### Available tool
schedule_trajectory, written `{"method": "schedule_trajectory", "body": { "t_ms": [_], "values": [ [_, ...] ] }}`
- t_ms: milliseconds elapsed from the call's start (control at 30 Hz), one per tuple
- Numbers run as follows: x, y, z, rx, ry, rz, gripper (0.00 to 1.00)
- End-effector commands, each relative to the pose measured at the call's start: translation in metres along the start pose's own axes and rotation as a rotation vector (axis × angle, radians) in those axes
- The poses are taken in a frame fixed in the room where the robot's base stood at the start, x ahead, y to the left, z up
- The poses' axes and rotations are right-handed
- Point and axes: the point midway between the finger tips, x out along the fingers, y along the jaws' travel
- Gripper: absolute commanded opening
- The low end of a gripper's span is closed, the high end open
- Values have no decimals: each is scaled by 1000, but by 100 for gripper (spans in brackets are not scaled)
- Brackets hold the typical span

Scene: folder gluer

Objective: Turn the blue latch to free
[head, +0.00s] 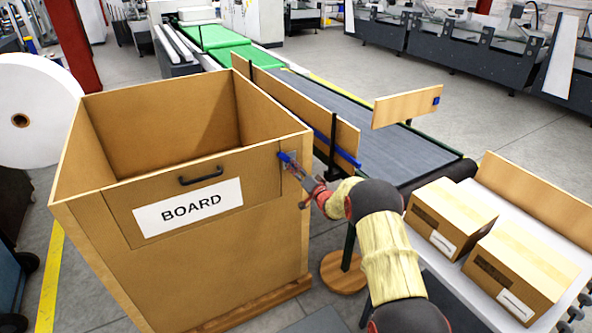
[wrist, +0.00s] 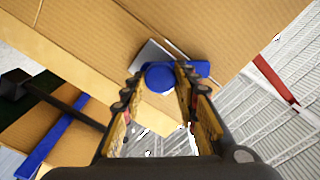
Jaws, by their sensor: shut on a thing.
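The blue latch (head: 284,157) sits on a small metal plate at the upper right corner of the big cardboard bin's (head: 225,262) front flap. My gripper (head: 300,174) reaches it from the right. In the wrist view, the latch's round blue knob (wrist: 160,77) lies between the fingertips of my gripper (wrist: 160,86), which is shut on it. A blue arm of the latch sticks out to the right past the right finger. The front flap (head: 135,197) bears a BOARD label and a black handle (head: 200,176) and looks closed.
A conveyor (head: 385,145) with wooden side boards runs behind and right of the bin. Two cardboard boxes (head: 448,215) (head: 525,268) stand on a light table at the right. A white paper roll (head: 40,105) is at the left.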

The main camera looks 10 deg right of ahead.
Motion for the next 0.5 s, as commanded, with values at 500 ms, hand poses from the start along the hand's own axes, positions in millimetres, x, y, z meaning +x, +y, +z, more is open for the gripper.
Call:
{"method": "schedule_trajectory", "body": {
  "t_ms": [500],
  "values": [
    [0,-1,-2,467,1,-1,0]
  ]
}}
